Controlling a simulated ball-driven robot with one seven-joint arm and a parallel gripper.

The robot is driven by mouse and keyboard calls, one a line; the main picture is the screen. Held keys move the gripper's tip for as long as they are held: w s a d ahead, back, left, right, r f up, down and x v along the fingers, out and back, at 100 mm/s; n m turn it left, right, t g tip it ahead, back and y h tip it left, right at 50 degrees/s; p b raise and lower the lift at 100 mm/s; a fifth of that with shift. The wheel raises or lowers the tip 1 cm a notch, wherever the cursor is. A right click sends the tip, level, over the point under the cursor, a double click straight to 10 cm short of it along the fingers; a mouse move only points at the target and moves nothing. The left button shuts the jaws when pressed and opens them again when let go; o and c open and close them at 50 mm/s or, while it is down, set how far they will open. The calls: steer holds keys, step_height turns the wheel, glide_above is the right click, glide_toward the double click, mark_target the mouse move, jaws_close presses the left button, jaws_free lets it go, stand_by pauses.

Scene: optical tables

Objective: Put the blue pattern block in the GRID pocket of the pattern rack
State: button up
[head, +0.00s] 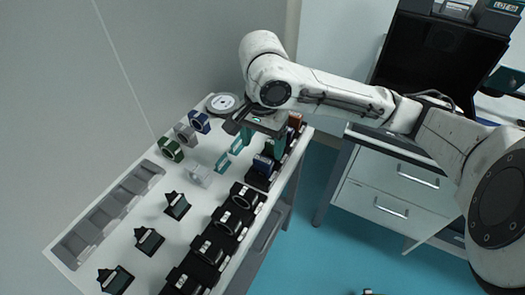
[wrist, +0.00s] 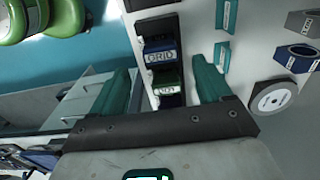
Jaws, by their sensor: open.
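The blue pattern block (wrist: 160,46) sits in a black rack (wrist: 168,24) in the wrist view, with a white label reading GRID along its edge. I cannot tell if that label belongs to the block or the pocket. In the head view a blue block (head: 262,164) stands in the rack along the table's right edge. My gripper (head: 264,143) is open above the rack.
Blue (head: 199,121), grey (head: 186,134) and green (head: 171,149) ring mounts stand on the white table. A grey compartment tray (head: 108,212) lies at the left edge. Several black ring holders (head: 206,250) line the front edge. A white disc (head: 222,102) lies behind my gripper.

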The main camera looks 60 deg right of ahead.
mark_target(263, 160)
step_height(263, 160, up, 6)
steer(key=p, duration=0.1)
steer(key=shift+r, duration=0.15)
